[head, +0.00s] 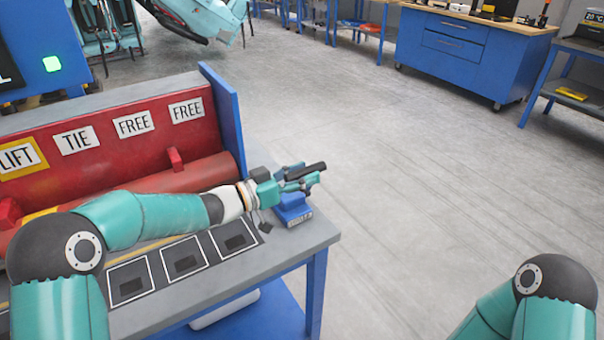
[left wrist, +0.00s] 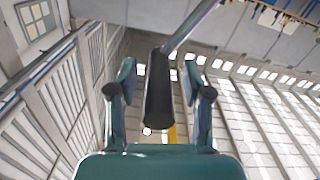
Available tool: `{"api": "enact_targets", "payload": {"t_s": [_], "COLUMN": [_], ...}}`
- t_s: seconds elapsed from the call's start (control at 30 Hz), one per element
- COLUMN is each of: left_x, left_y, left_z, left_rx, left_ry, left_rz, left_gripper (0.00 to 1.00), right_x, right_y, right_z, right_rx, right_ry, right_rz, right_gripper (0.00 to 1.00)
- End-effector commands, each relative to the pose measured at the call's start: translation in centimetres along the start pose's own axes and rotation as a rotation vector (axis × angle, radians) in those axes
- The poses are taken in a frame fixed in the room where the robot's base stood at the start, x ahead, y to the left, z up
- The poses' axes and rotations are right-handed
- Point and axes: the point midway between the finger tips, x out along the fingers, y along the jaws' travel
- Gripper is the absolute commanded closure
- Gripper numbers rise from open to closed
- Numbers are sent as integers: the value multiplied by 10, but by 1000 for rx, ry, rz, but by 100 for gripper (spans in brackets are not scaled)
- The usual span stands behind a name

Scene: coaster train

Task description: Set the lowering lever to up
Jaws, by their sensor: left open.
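The lowering lever shows as a black grip (head: 308,171) beside my left gripper (head: 296,179), above a small blue labelled box (head: 294,210) at the bench's right end. In the left wrist view the black grip (left wrist: 159,98) lies between the two spread fingers of my left gripper (left wrist: 159,80), with a gap on each side. A metal rod (left wrist: 192,27) runs from the grip to the upper right. The fingers are open and not closed on it. My gripper hides part of the lever in the head view. My right gripper is out of view.
The grey bench (head: 322,232) holds a red housing (head: 150,145) with LIFT, TIE and FREE labels and a blue end plate (head: 226,120). Dark framed pads (head: 185,262) lie along its front. The floor to the right is clear up to a blue cabinet (head: 465,55).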

Motion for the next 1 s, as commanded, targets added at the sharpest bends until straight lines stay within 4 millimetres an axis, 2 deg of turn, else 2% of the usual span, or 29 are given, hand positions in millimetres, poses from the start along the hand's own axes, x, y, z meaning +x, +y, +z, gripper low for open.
{"api": "enact_targets", "payload": {"t_s": [0.17,0.47,0.83,1.0], "left_x": [0,0,0,0], "left_y": [0,0,-1,-4], "left_z": [0,0,-1,-6], "left_rx": [0,0,-5,-38], "left_ry": [0,0,-1,-2], "left_rz": [0,-1,-1,-2], "left_gripper": [50,99,100,100], "right_x": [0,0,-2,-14], "right_y": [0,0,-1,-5], "right_z": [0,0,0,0], "right_rx": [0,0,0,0], "right_ry": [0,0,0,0], "right_rz": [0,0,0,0], "right_gripper": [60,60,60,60]}}
